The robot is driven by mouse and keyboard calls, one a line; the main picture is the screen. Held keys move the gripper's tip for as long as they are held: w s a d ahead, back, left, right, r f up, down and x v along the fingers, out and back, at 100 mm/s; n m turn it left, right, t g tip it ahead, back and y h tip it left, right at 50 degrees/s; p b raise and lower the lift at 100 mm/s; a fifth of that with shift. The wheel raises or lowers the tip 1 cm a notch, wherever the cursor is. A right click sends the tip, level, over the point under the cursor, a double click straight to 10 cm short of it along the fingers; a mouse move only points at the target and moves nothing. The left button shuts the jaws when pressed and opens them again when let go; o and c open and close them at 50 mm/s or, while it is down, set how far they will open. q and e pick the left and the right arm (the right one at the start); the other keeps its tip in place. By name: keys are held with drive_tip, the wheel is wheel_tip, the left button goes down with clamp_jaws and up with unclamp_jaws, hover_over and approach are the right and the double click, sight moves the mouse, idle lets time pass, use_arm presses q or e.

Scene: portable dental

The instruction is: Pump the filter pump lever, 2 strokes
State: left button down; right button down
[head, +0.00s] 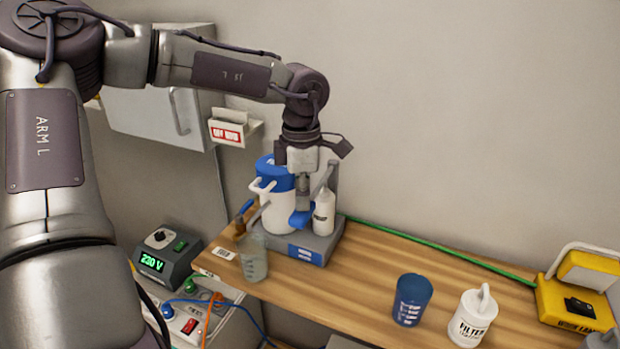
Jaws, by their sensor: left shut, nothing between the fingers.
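The filter pump stands at the back left of the wooden table, with a white body (277,217), a blue lid and a grey base (322,246). A grey lever arm (327,176) rises at its right side, and a blue grip (300,218) shows in front of the body. My left gripper (303,207) points down from above, shut and empty, with its fingertips just over the blue grip. I cannot tell whether they touch it. The gripper hides part of the lid and lever. My right gripper is not in view.
A clear beaker (253,262) stands at the pump's front left. A small white bottle (323,215) is close right of the gripper. A blue cup (411,300), white filter canister (473,320) and yellow lamp (578,300) stand right. A green hose (440,247) runs along the back.

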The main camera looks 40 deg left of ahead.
use_arm(q)
wheel_tip(320, 180, up, 8)
drive_tip(key=p, duration=0.4)
drive_tip(key=shift+p, duration=0.35)
idle(0.6)
wheel_tip(320, 180, up, 5)
drive_tip(key=p, duration=0.3)
idle(0.5)
drive_tip(key=shift+f, duration=0.1)
